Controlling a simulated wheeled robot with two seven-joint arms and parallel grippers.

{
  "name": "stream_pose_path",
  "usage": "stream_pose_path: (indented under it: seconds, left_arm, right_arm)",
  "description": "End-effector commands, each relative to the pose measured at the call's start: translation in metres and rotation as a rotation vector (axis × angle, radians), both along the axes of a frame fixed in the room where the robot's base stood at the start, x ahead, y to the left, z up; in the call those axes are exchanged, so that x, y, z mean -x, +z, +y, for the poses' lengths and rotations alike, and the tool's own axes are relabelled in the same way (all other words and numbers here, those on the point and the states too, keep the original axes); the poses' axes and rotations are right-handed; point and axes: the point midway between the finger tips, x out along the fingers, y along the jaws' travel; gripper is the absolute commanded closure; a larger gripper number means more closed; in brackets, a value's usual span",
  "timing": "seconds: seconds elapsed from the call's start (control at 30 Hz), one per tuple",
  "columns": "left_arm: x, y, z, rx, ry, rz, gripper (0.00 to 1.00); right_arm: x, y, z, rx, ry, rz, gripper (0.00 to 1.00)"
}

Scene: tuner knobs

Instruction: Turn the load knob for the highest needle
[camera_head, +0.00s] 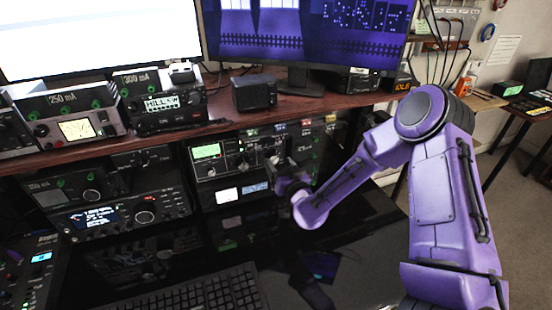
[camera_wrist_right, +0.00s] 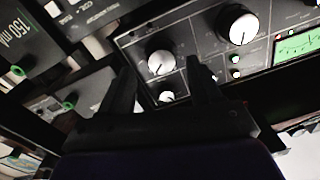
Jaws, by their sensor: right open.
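The tuner (camera_head: 232,150) is a dark panel on the lower shelf with a lit green meter (camera_head: 207,151); the meter also shows at the right edge of the right wrist view (camera_wrist_right: 300,43). In that view a white-faced knob (camera_wrist_right: 161,62) lies between and beyond my fingertips, with a smaller knob (camera_wrist_right: 166,97) below it. A larger knob (camera_wrist_right: 238,26) is to the upper right. I cannot read which is the load knob. My right gripper (camera_head: 279,170) is open in front of the tuner; its fingers (camera_wrist_right: 160,75) hold nothing visible. The needle is too small to read.
Several radios, including one marked 250 mA (camera_head: 75,115), stand left on the wooden shelf (camera_head: 215,125). A small black box (camera_head: 254,92) sits above the tuner. A keyboard (camera_head: 200,293) lies on the dark glossy desk. My right arm covers the area right of the tuner.

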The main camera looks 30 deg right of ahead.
Motion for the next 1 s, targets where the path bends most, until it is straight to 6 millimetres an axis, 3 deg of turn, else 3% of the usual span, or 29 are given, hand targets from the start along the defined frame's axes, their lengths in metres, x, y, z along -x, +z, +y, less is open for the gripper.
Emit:
stream_pose_path:
  seconds: [0.17, 0.43, 0.47, 0.6, 0.63, 1.0]
  left_arm:
    - [0.0, 0.004, 0.0, 0.0, 0.0, 0.0, 0.38]
    - [0.0, 0.004, 0.0, 0.0, 0.0, 0.0, 0.38]
    - [0.0, 0.004, 0.0, 0.0, 0.0, 0.0, 0.38]
    - [0.0, 0.004, 0.0, 0.0, 0.0, 0.0, 0.38]
    - [0.0, 0.004, 0.0, 0.0, 0.0, 0.0, 0.38]
    - [0.0, 0.004, 0.0, 0.0, 0.0, 0.0, 0.38]
  right_arm:
    - [-0.02, 0.0, -0.004, -0.001, 0.0, 0.0, 0.37]
    - [-0.023, -0.001, -0.004, -0.002, 0.001, 0.0, 0.37]
    - [-0.023, 0.0, -0.004, -0.002, 0.001, 0.0, 0.43]
    - [-0.023, 0.0, -0.004, -0.002, 0.001, -0.001, 0.89]
    - [-0.023, 0.0, -0.004, -0.002, 0.001, -0.001, 0.93]
    - [-0.023, 0.0, -0.003, 0.053, 0.003, 0.012, 0.93]
